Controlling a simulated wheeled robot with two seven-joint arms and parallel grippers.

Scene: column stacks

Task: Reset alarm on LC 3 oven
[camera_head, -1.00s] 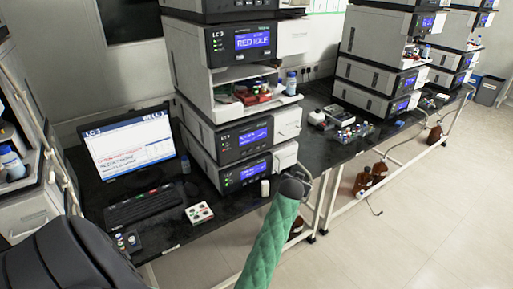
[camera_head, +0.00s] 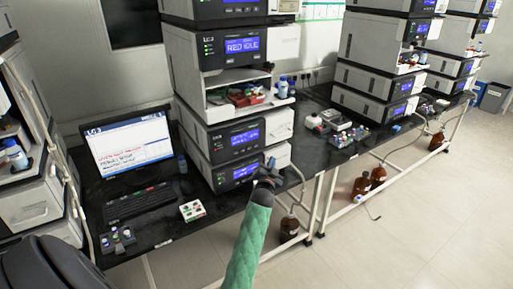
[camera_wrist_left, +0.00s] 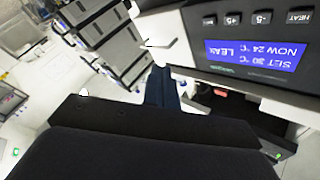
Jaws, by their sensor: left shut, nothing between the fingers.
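The LC 3 stack has a top panel (camera_head: 232,46) reading RED IDLE, an open shelf below it, and two lower modules with lit blue screens. In the left wrist view, the oven panel (camera_wrist_left: 255,55) appears upside down, with a blue screen showing SET 30 °C, NOW 24 °C and LEAK. Its buttons include HEAT (camera_wrist_left: 300,16), -5 and +5. My left gripper (camera_head: 270,163) is shut and empty, near the right front of the lowest module (camera_head: 242,173). Its dark blue fingers (camera_wrist_left: 161,88) show beside the panel; contact cannot be told. My right gripper is not in view.
A monitor (camera_head: 128,145), a keyboard (camera_head: 140,203) and a small white box with coloured tops (camera_head: 192,211) stand left of the stack. Vial trays (camera_head: 348,136) sit to its right. Brown bottles (camera_head: 289,226) stand below the bench. Open floor lies at right.

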